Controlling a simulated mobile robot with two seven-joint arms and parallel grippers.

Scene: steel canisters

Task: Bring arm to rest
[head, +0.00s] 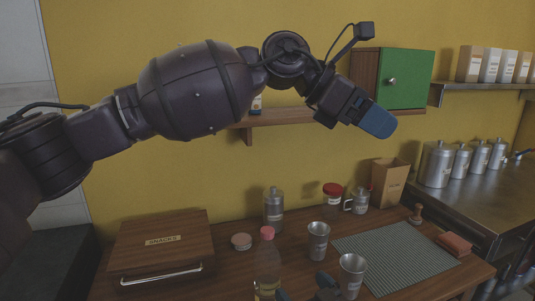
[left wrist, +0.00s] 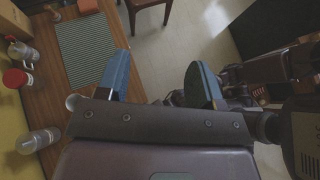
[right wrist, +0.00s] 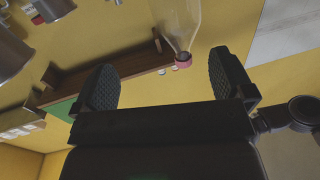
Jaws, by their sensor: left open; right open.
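My left arm reaches in from the left across the head view, high over the wooden counter. Its blue-tipped gripper (head: 372,119) hangs in front of the wall, near the green-doored cabinet (head: 405,79). In the left wrist view the left gripper (left wrist: 160,80) has its fingers spread with nothing between them. My right gripper (head: 305,288) shows only in part at the bottom edge of the head view, beside a clear bottle with a pink cap (head: 267,262). In the right wrist view the right gripper (right wrist: 168,88) is open and empty, with the bottle (right wrist: 178,20) beyond its fingers.
A steel canister (head: 273,210), two metal cups (head: 318,240) (head: 351,274), a red-lidded jar (head: 332,196), a paper bag (head: 390,182) and a snacks box (head: 162,250) stand on the counter. The ribbed mat (head: 395,257) is bare. A wall shelf (head: 290,117) runs behind my left arm.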

